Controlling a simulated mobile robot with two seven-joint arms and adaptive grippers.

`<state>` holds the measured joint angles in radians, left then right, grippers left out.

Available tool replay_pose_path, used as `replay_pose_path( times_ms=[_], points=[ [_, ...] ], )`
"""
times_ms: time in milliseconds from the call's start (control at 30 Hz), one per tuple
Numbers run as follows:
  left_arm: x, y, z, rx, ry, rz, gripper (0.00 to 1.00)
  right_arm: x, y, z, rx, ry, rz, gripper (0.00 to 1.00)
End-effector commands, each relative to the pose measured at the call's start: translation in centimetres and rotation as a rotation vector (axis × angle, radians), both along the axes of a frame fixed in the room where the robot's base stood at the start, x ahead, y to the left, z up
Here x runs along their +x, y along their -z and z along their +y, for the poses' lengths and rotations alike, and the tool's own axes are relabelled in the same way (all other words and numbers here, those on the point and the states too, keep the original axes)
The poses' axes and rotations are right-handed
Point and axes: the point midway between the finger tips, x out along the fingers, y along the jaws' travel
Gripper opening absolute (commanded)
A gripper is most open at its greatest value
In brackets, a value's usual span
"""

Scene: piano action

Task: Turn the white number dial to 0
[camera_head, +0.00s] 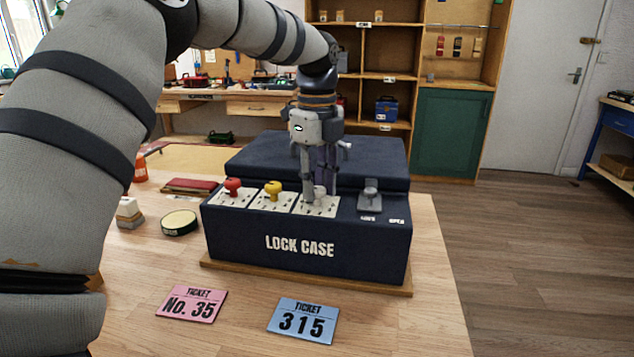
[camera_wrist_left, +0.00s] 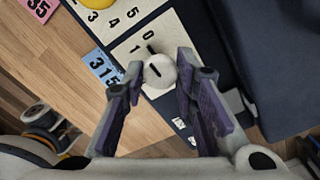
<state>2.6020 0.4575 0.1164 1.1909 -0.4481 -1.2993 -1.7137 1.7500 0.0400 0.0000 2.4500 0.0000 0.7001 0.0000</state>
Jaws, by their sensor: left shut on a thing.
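The dark blue lock case (camera_head: 245,240) stands on the wooden table. Its top carries a red dial (camera_head: 233,187), a yellow dial (camera_head: 273,190) and the white number dial (camera_head: 320,192), each on a pale numbered plate. My left gripper (camera_head: 318,190) points down over the white dial and is shut on it. In the left wrist view the white dial (camera_wrist_left: 160,71) lies between the gripper's fingers (camera_wrist_left: 160,88), with a dark mark on its top. Numbers 0 and 1 show beside it; the others are partly hidden by the fingers. My right gripper is not in view.
A grey lever (camera_head: 370,194) sits right of the white dial. A pink ticket No. 35 (camera_head: 191,304) and a blue ticket 315 (camera_head: 303,321) lie in front. A round tin (camera_head: 179,222) and a red book (camera_head: 190,186) lie left of the case. The table's right end is clear.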

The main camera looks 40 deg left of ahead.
Motion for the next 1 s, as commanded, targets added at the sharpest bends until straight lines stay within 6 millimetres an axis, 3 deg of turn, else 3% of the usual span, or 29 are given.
replay_pose_path(
  times_ms=[400, 1000],
  points=[
    [0.03, 0.00, 0.00, -0.001, 0.191, -0.001, 0.00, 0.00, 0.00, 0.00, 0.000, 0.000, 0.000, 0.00],
    [0.03, 0.00, -0.02, 0.000, 0.225, -0.001, 0.00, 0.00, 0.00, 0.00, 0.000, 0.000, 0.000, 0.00]
  ],
)
